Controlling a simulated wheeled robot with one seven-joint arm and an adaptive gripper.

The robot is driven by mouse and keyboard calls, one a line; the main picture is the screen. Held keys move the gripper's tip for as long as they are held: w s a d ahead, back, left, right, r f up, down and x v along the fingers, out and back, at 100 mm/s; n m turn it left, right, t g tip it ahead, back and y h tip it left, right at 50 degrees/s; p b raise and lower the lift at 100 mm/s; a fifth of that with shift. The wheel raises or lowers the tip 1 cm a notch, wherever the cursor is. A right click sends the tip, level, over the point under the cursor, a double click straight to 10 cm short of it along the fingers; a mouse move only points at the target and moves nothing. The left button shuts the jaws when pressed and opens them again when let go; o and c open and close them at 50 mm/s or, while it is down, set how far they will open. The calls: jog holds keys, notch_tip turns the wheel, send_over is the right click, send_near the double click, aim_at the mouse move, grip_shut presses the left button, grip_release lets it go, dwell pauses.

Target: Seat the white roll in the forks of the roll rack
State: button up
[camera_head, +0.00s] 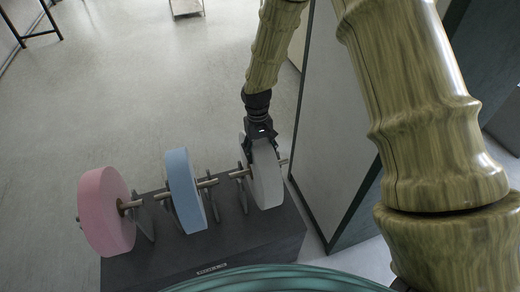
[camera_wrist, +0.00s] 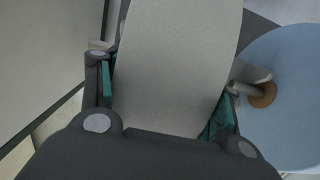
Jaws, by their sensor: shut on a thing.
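The white roll (camera_head: 267,178) is upright at the right end of the dark roll rack (camera_head: 205,254) in the head view. My gripper (camera_head: 260,142) comes down on it from above and is shut on its rim. In the wrist view the white roll (camera_wrist: 175,65) fills the space between my gripper's fingers (camera_wrist: 165,105), with green pads on both sides. The roll's shaft end (camera_head: 284,161) sticks out on the right, and a fork (camera_head: 241,188) stands just left of the roll. Whether the shaft rests in the forks, I cannot tell.
A blue roll (camera_head: 186,190) and a pink roll (camera_head: 106,211) stand left on the same rack. The blue roll (camera_wrist: 285,95) is close beside my gripper in the wrist view. A tall grey cabinet panel (camera_head: 335,120) is close on the right. Open floor lies behind.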

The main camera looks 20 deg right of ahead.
dwell(0.4)
jog(key=o, duration=1.4)
jog(key=shift+o, duration=0.2)
jog(key=r, duration=0.4)
jog(key=w+r, duration=0.1)
jog(key=r, duration=0.7)
jog(key=shift+w, duration=0.25)
jog(key=shift+s+f, duration=0.1)
